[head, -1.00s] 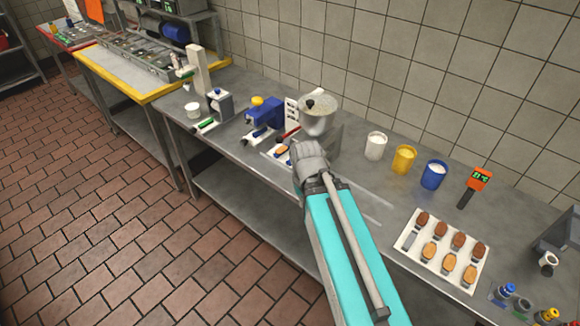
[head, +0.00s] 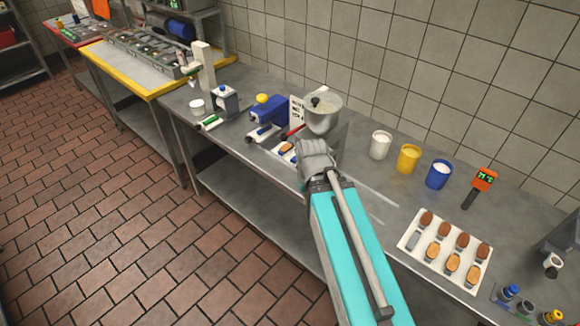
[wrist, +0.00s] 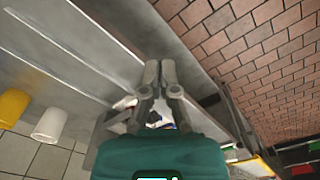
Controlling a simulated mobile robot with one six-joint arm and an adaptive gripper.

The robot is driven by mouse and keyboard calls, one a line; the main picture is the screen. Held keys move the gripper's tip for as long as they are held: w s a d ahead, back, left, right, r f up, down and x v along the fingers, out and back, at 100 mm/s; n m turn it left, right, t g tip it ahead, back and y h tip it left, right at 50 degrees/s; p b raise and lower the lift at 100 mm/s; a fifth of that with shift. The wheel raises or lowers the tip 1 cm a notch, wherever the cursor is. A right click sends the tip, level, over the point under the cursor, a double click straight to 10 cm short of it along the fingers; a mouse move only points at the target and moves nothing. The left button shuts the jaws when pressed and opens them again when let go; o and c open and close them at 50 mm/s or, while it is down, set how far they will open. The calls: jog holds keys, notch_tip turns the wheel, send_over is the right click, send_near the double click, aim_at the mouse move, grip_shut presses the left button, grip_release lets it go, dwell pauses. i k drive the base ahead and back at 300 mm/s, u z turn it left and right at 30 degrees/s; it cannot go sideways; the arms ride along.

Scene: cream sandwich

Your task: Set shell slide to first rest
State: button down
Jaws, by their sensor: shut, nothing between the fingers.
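My gripper (head: 316,148) is shut and empty, low over the steel counter in front of the hopper station. In the wrist view its fingers (wrist: 160,72) lie close together. A small white slide plate with brown shell pieces (head: 286,152) shows just left of my gripper in the head view. My gripper partly hides it, and I cannot tell whether they touch or which rest it stands at. A metal hopper (head: 322,117) stands just behind my gripper. Two pale parallel rail lines (head: 371,188) run along the counter to the right.
A white tray with several brown and tan shells (head: 446,247) lies at right. White (head: 380,146), yellow (head: 408,159) and blue (head: 438,175) cups stand behind. A blue machine (head: 268,112) stands left of the hopper. The counter (head: 385,215) is bare around the rails.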

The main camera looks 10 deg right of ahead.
aim_at(289, 156)
jog(key=u, duration=0.35)
jog(key=k, duration=1.35)
jog(key=z, duration=0.35)
jog(key=i, duration=1)
jog(key=u, duration=0.05)
